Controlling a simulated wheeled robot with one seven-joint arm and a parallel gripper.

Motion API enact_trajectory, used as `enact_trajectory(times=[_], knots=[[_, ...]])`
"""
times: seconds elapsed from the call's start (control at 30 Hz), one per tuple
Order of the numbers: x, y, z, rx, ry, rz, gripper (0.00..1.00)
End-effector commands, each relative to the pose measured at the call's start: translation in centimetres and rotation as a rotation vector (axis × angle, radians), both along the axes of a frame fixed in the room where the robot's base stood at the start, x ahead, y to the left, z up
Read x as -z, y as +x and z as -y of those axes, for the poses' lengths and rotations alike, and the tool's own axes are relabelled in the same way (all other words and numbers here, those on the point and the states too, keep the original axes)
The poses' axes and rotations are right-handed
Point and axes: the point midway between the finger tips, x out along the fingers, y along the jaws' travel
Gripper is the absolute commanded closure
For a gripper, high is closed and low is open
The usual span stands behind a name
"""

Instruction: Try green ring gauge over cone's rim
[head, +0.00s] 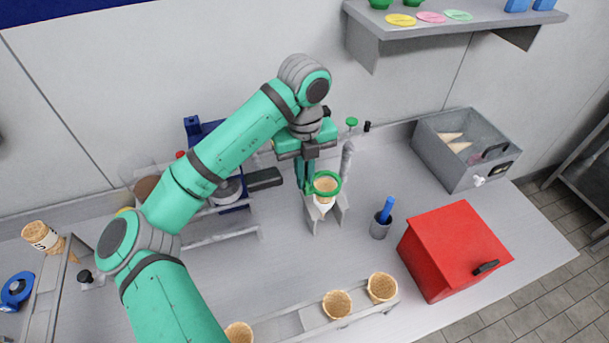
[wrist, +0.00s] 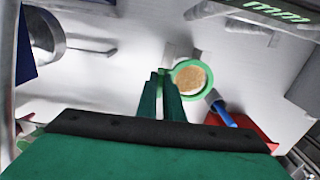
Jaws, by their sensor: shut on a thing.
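My gripper (head: 306,172) is shut on the handle side of the green ring gauge (head: 335,191). The ring appears around or just above the rim of a wafer cone (head: 324,187); I cannot tell whether it touches. The cone stands upright in a white sleeve in a small grey stand (head: 331,218). In the wrist view, the green ring (wrist: 174,70) encircles the cone's round mouth (wrist: 191,78), with the gripper's fingers (wrist: 161,92) at its left. The lower part of the cone is hidden in the stand.
A grey cup (head: 379,229) with a blue-handled tool and a red box (head: 455,250) stand to the right. Several cones sit in a front rack (head: 307,322). A grey bin (head: 437,150) holds cones at the back right. A blue machine (head: 205,138) stands behind my arm.

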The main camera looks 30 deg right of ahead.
Motion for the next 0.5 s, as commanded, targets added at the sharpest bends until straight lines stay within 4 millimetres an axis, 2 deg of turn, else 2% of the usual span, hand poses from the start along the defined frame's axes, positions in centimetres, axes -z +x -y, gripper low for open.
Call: enact_trajectory(times=[0.5], knots=[[0.35, 0.00, 0.00, 0.000, 0.000, 0.000, 1.00]])
